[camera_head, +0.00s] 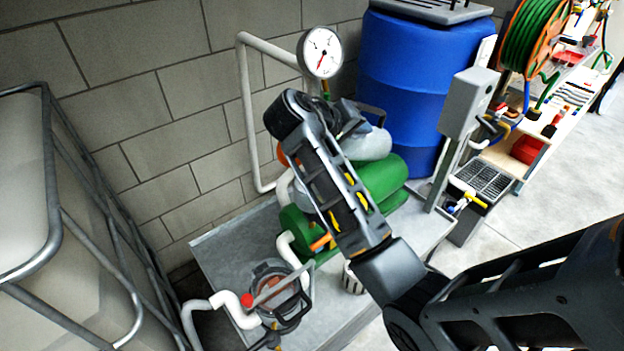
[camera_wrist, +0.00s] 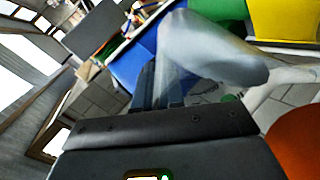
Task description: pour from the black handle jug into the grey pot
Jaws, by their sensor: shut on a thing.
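The jug (camera_head: 369,145) is pale grey and translucent, with a black handle (camera_head: 371,113). My gripper (camera_head: 350,125) is shut on it, and it is held in front of the blue barrel, above the green tank in the picture. It looks tilted; its contents cannot be made out. In the wrist view the jug (camera_wrist: 205,52) shows large, just beyond my gripper fingers (camera_wrist: 165,88); the grip point is partly hidden. A round grey vessel (camera_head: 270,275), seemingly the grey pot, stands low on the metal tray, left of and below the jug, apart from it.
A green tank (camera_head: 385,182) and white pipes (camera_head: 244,100) with a gauge (camera_head: 320,52) stand around the metal tray (camera_head: 225,250). A blue barrel (camera_head: 412,75) is behind. A caged white tank (camera_head: 30,170) fills the left. A red knob (camera_head: 247,300) is beside the pot.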

